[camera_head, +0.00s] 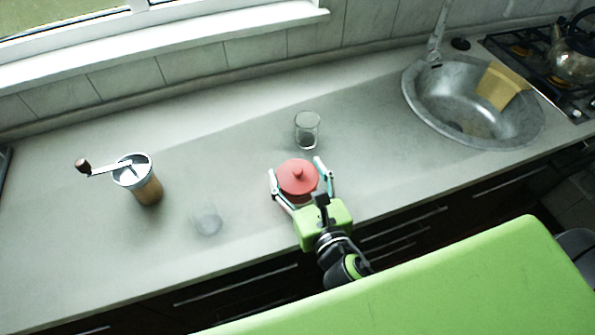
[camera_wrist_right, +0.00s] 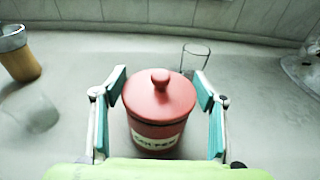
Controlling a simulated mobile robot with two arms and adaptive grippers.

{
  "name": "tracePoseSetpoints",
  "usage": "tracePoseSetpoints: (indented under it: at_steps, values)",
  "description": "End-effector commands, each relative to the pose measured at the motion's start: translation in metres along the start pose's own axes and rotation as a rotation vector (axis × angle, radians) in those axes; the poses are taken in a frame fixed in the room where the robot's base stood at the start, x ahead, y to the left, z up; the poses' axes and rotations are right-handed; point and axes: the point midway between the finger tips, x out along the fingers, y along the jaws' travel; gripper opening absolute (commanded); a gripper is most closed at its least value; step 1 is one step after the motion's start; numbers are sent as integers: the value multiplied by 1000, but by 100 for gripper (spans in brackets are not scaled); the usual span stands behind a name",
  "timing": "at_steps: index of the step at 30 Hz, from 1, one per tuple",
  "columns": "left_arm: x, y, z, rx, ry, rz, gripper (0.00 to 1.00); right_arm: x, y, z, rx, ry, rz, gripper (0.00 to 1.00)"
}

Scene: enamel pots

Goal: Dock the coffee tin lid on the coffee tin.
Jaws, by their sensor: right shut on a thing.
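The red coffee tin lid (camera_head: 298,175), with a round knob, is directly above the red coffee tin (camera_wrist_right: 157,139). The tin stands upright on the counter with its label facing the wrist camera. A dark line shows between lid and tin in the right wrist view; I cannot tell whether the lid is fully seated. In the head view the lid and gripper hide most of the tin. My left gripper is not in view.
An empty glass (camera_head: 307,131) stands just behind the tin. A coffee grinder (camera_head: 146,188) with a crank stands to the left, and a faint clear glass object (camera_head: 207,222) is between. A sink (camera_head: 470,105) and a stove with a kettle (camera_head: 573,58) are at the right.

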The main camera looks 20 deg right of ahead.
Motion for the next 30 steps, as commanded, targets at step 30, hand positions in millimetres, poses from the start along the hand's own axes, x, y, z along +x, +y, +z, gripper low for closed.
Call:
tracePoseSetpoints:
  at_steps: [30]
  values:
    - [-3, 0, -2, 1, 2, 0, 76, 0, 0, -1, 0, -1, 0, 44]
